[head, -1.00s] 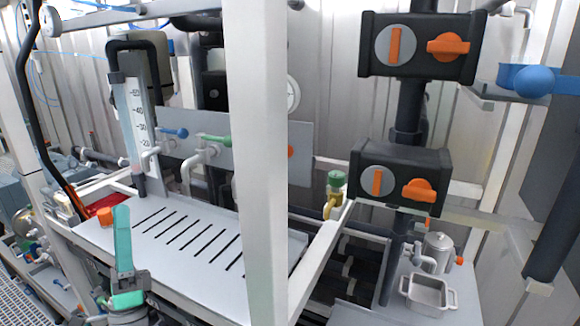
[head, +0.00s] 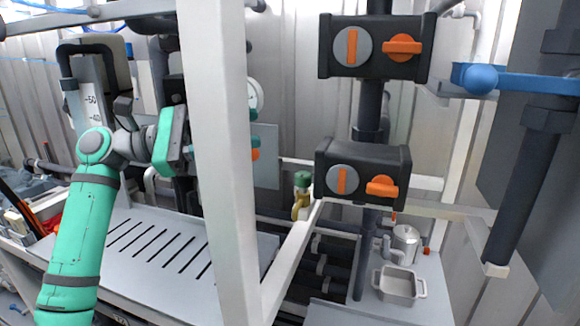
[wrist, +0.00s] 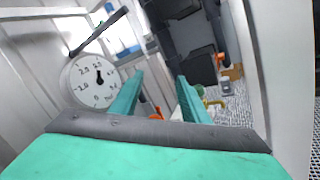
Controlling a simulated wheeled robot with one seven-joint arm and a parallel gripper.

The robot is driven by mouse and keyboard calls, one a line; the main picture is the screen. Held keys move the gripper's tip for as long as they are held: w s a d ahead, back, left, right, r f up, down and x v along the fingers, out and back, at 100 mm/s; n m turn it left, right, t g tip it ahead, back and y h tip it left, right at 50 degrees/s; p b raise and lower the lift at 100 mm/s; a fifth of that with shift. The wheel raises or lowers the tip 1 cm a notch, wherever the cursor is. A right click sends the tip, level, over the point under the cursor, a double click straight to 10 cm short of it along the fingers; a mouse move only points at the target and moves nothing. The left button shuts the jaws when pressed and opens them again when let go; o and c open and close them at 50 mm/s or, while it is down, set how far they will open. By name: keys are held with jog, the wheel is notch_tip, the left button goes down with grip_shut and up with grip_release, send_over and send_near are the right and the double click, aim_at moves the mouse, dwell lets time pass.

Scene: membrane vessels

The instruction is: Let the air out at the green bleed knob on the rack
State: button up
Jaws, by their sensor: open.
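The green bleed knob (head: 302,179) sits on top of a brass valve (head: 301,205), just right of the white post in the head view. My gripper (wrist: 160,76) is open and empty, with its two teal fingers spread in the wrist view. In the head view my gripper's teal body is left of the white post, which hides part of what lies beyond it. My gripper is apart from the knob. In the wrist view a brass-coloured fitting shows just right of the right finger; that finger may cover the knob.
The white post (head: 222,170) stands between my arm and the knob. Black boxes with orange handles (head: 362,172) hang right of the knob. A round gauge (wrist: 94,80) is left of my fingers. A slotted white tray (head: 140,262) lies below my arm.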

jog(key=s+a+f+n+g+y, duration=0.25)
jog(key=a+n+y, duration=0.2)
jog(key=y, duration=0.55)
send_near(302, 174)
jog(key=x, duration=0.3)
jog(key=d+f+g, duration=0.1)
jog(key=d+f, duration=0.1)
jog(key=shift+d+f+m, duration=0.35)
jog(key=shift+d, duration=0.05)
jog(key=shift+d+f, duration=0.5)
